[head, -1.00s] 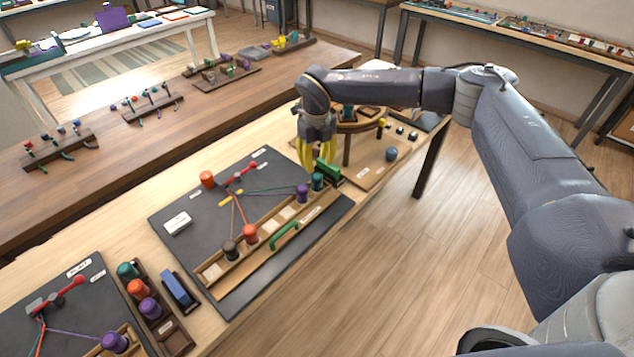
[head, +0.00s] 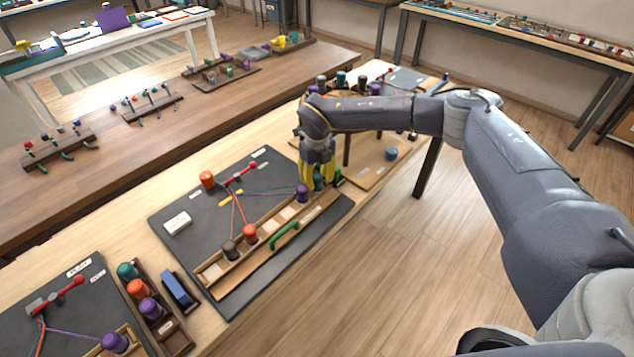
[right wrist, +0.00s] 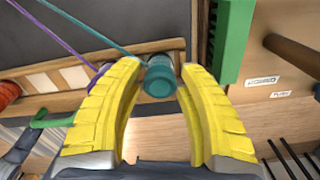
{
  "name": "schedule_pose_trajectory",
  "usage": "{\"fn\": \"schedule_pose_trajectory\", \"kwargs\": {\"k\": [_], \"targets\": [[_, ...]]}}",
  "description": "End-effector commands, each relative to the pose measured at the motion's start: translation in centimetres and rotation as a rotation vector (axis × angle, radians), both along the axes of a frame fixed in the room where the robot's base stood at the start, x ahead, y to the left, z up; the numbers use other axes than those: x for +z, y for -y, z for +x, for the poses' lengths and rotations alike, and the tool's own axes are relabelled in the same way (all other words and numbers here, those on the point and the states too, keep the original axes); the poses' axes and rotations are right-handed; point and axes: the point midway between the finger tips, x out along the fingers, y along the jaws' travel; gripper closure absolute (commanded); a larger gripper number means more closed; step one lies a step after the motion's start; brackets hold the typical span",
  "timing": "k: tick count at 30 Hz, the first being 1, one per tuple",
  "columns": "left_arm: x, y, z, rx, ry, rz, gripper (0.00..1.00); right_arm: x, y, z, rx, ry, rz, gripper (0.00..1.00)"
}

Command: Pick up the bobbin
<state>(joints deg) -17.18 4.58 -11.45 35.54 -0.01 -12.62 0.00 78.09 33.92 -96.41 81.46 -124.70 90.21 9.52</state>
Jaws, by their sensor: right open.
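A teal bobbin (right wrist: 160,80) stands between the two yellow fingers of my right gripper (right wrist: 160,72) in the right wrist view. The fingers are open on either side of it, with a gap visible to its right. In the head view my right gripper (head: 318,180) is over the right end of the wooden bobbin rack (head: 268,240), and the teal bobbin (head: 319,181) is partly hidden by the fingers. A purple bobbin (head: 302,193), an orange bobbin (head: 249,232) and a dark bobbin (head: 230,249) stand in the same rack. My left gripper is not in view.
A green handle (head: 285,236) is on the rack's front. A green block (right wrist: 231,40) is close right of the fingers. Cords run to the bobbins.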

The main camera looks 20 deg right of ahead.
Motion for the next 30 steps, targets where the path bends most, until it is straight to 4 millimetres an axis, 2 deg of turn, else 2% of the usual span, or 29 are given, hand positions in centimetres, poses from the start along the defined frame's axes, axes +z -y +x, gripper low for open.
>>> {"fn": "schedule_pose_trajectory", "kwargs": {"k": [5,15,30], "targets": [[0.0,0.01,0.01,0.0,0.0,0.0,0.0,0.05,-0.01,0.02,0.0,0.001,0.0,0.62],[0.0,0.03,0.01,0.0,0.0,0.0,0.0,0.05,-0.02,0.01,0.0,0.0,0.0,1.0],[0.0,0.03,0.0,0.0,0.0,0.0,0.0,0.54,0.0,-0.01,0.0,0.0,0.0,1.0]]}}
